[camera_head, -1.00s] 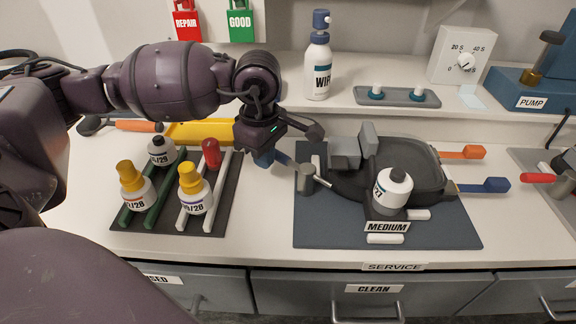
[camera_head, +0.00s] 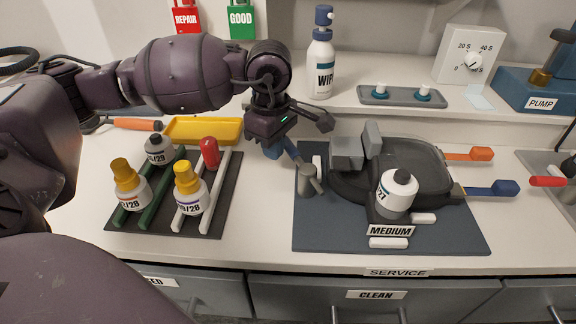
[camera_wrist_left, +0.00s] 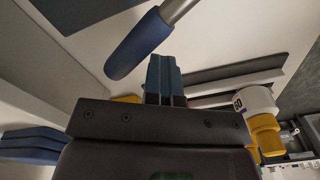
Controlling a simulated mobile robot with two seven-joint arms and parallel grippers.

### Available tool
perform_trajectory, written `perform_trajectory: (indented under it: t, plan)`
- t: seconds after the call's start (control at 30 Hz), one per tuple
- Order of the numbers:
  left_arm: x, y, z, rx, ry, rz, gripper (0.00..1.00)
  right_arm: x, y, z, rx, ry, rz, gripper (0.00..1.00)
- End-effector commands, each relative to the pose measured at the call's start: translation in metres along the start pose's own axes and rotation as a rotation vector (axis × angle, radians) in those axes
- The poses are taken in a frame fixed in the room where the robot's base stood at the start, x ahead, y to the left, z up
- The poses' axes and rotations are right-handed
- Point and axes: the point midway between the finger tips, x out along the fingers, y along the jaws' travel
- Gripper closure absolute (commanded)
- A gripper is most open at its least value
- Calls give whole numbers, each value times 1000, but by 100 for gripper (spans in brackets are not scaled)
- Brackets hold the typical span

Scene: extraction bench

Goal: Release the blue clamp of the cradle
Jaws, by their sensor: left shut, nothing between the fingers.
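The cradle (camera_head: 345,189) is a dark grey holder on a blue-grey mat, with a white bottle (camera_head: 397,191) at its front. At its left, a grey post (camera_head: 307,181) carries a swinging lever with a blue handle (camera_head: 290,149); its metal arm (camera_head: 318,186) points toward the lower right. The wrist view shows the blue handle (camera_wrist_left: 138,43) on a metal rod. My left gripper (camera_head: 273,150) is shut and empty, just left of the handle; its blue fingers also show in the wrist view (camera_wrist_left: 163,78). I cannot tell whether they touch. My right gripper is not in view.
A rack (camera_head: 233,192) with several bottles stands left of the mat. A yellow tray (camera_head: 203,130) is behind it. An orange handle (camera_head: 470,155) and another blue handle (camera_head: 490,188) stick out at the cradle's right. A shelf (camera_head: 345,108) runs behind.

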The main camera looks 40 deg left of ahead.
Motion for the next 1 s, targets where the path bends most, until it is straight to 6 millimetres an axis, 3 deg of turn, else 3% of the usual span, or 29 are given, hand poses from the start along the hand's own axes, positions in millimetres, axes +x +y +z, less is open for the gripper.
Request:
perform_trajectory:
  t: [1.0]
  plan:
    - [1,36,16,-2,-7,8,100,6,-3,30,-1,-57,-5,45]
